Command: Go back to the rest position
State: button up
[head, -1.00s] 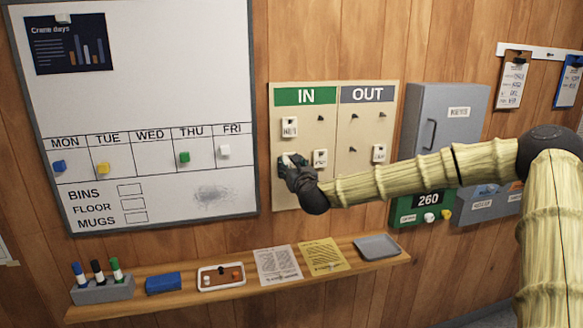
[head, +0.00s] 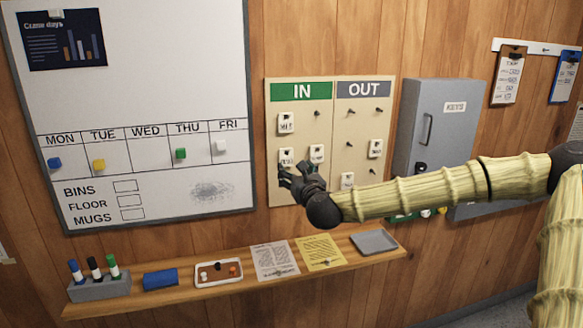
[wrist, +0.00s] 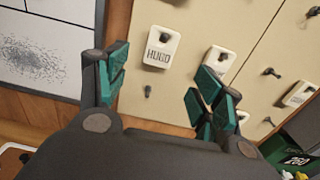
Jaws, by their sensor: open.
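My gripper (head: 286,178) is open and empty, just in front of the lower left part of the IN/OUT board (head: 325,190). The wrist view shows my open gripper (wrist: 163,80) with its green-padded fingers apart. A white tag reading HUGO (wrist: 160,52) hangs on the board beyond the gap, clear of the fingers. The same tag shows in the head view (head: 287,156), just above the fingers. Another IN tag (head: 317,153) hangs to its right, and one (head: 286,123) hangs above. Two tags hang under OUT, at right (head: 376,148) and lower left (head: 347,180).
A whiteboard (head: 150,60) is on the left. Below, a wooden shelf (head: 240,290) carries a marker holder (head: 100,290), a blue eraser (head: 160,280), small trays and papers. A grey cabinet (head: 445,125) is at right, partly behind my arm. Clipboards (head: 509,75) hang beyond it.

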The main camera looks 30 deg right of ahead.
jog(key=shift+v, duration=1.75)
jog(key=s+a+f+n+g+y, duration=0.3)
jog(key=a+f+n, duration=0.5)
jog(key=f, duration=0.5)
jog(key=s+a+f+n+g+y, duration=0.25)
jog(key=a+f+n, duration=0.5)
jog(key=f, duration=0.55)
jog(key=s+a+f+n+g, duration=0.25)
jog(key=s+f+n, duration=0.25)
jog(key=s+f, duration=0.25)
jog(key=s+a+f+n+g, duration=0.2)
jog(key=s+a+f+n, duration=0.3)
jog(key=f, duration=0.4)
jog(key=s+d+f+n+g, duration=0.1)
jog(key=s+f+n+g, duration=0.2)
jog(key=s, duration=1)
jog(key=s+d+f+n+g+h, duration=0.1)
jog(key=s+f+n+g, duration=0.3)
jog(key=s+f+n, duration=0.5)
jog(key=s+d+f, duration=0.1)
jog(key=s, duration=0.4)
jog(key=shift+s+n+g+b, duration=0.2)
jog(key=shift+n+g+b, duration=0.1)
jog(key=shift+n, duration=0.05)
